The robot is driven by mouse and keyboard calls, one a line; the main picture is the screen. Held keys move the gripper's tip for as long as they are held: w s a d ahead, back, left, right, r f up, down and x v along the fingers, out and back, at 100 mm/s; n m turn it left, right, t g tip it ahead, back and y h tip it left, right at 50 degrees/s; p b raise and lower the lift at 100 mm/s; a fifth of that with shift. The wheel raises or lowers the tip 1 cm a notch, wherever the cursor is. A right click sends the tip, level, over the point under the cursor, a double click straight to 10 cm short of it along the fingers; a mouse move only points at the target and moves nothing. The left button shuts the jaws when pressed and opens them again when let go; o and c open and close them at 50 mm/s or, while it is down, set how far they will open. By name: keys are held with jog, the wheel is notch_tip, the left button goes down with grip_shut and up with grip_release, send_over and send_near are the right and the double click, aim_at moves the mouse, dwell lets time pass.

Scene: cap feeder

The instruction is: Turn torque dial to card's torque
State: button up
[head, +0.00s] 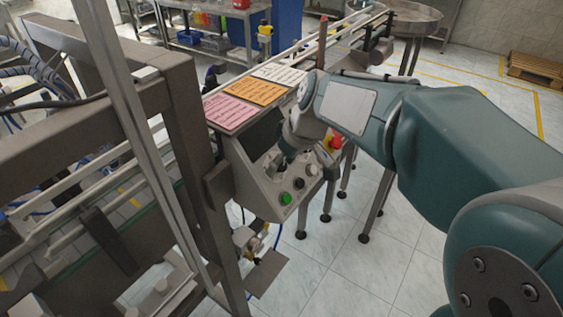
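A grey control panel (246,172) stands in the middle of the head view. Its sloped face carries a dark screen area and several round controls. Three cards lie along the ledge above it: a pink card (230,112), an orange card (255,91) and a white card (279,73). Their print is too small to read. My gripper (286,158) is down at the panel face, and my wrist hides part of it. I cannot tell which control is the torque dial, whether my gripper touches one, or whether its fingers are open or shut.
A green button (286,198), black knobs (299,183) and a red emergency stop (335,141) sit close around my gripper. A metal frame post (190,130) and a conveyor (60,230) stand at left. Tiled floor (350,265) is open in front of the panel.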

jog(key=v, duration=1.1)
jog(key=shift+r, duration=0.4)
jog(key=shift+s+d, duration=0.15)
jog(key=s+d+f+m+t+h, duration=0.1)
jog(key=s+d+f+m, duration=0.3)
jog(key=s, duration=0.4)
jog(key=s+d+f+m+t+h, duration=0.2)
jog(key=s+d+f+m+h, duration=0.1)
jog(key=s+f, duration=0.3)
jog(key=s+d+m, duration=0.1)
jog(key=s, duration=0.1)
jog(key=shift+s+d+f+m, duration=0.15)
jog(key=shift+s+d+m, duration=0.2)
jog(key=shift+s+m, duration=0.05)
